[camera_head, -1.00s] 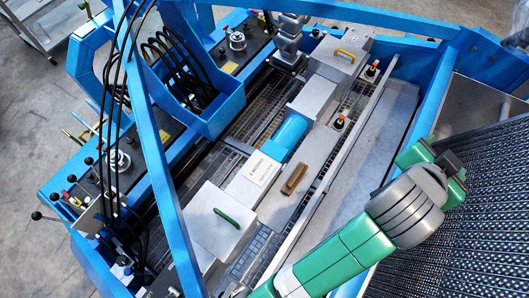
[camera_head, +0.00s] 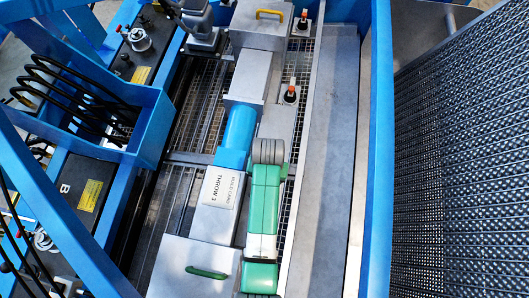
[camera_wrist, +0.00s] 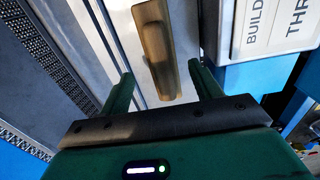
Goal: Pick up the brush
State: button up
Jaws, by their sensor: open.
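The brush (camera_wrist: 154,48) is a brown, elongated block lying on a pale grey metal surface in the wrist view. My gripper (camera_wrist: 160,80) is open, with one green finger on each side of the brush's near end. The brush lies in line with the gap between the fingers, and nothing is held. I cannot tell how far the fingertips are above the surface. In the head view my green arm covers the place of the brush, and my gripper is hidden there too.
A blue cylinder (camera_head: 237,138) and a white labelled plate (camera_head: 218,190) lie left of my arm. A grey box with a green handle (camera_head: 207,272) is at the front. Red-topped knobs (camera_head: 291,92) stand behind. A blue frame beam (camera_head: 380,150) and mesh panel (camera_head: 460,160) are at right.

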notch_tip(320, 180, down, 5)
jog(key=shift+a+f+b, duration=0.1)
jog(key=shift+a+b, duration=0.05)
jog(key=shift+b, duration=0.75)
jog(key=shift+c, duration=0.2)
jog(key=c, duration=1.1)
jog(key=shift+c, duration=0.2)
jog(key=r+p, duration=0.1)
jog(key=p, duration=0.1)
jog(key=r+p, duration=0.2)
jog(key=s+r+p, duration=0.1)
jog(key=r+p, duration=0.1)
jog(key=s+p, duration=0.3)
jog(key=s, duration=0.1)
jog(key=s+p, duration=0.4)
jog(key=s, duration=0.1)
jog(key=s+a+p, duration=0.1)
jog(key=s+p, duration=0.3)
jog(key=s, duration=0.1)
jog(key=shift+r, duration=0.3)
jog(key=shift+s+f, duration=0.2)
jog(key=shift+s, duration=0.25)
